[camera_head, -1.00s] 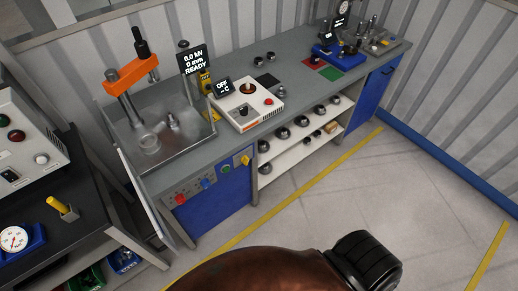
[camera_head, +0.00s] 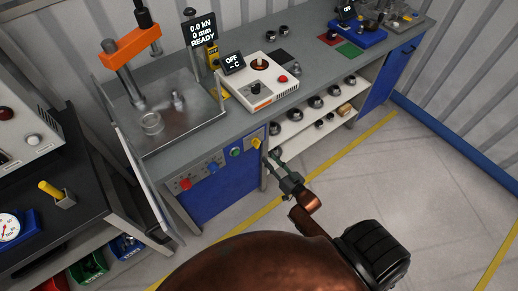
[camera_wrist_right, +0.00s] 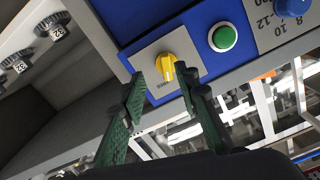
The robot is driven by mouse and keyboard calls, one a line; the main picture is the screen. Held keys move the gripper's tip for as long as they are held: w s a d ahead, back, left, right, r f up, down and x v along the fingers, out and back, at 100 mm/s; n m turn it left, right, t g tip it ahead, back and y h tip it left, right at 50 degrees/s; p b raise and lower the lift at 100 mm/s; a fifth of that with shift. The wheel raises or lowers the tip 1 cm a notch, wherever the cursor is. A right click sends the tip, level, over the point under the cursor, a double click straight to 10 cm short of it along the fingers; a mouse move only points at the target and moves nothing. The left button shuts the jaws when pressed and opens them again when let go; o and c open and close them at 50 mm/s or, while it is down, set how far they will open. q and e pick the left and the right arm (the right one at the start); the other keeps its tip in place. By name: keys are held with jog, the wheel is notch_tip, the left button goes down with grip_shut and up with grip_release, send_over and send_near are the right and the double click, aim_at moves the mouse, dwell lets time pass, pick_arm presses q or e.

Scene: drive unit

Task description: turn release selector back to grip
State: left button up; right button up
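The release selector is a yellow knob (camera_head: 256,143) at the right end of the blue control panel (camera_head: 218,200) on the bench front. It also shows in the right wrist view (camera_wrist_right: 167,66) on a pale square plate, with partly readable lettering beside it. My right gripper (camera_head: 271,160) is just in front of the panel, by the knob. In the right wrist view its two green-black fingers (camera_wrist_right: 160,78) are spread apart, with the yellow knob seen between their tips. I cannot tell whether either finger touches it. My left gripper is not in view.
Green (camera_head: 236,152), blue (camera_head: 212,167) and red (camera_head: 185,183) controls sit left of the selector. A press with an orange crosshead (camera_head: 132,46) and a white controller box (camera_head: 262,88) stand on the bench above. An open shelf (camera_head: 300,135) is to the right; the floor in front is clear.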

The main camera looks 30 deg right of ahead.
aim_at(257, 143)
jog(key=w+r, duration=0.1)
jog(key=w, duration=0.7)
jog(key=shift+a+r+b, duration=0.2)
jog(key=shift+a+b, duration=0.15)
jog(key=shift+a, duration=0.05)
jog(key=shift+w, duration=0.1)
jog(key=shift+c, duration=0.4)
grip_shut()
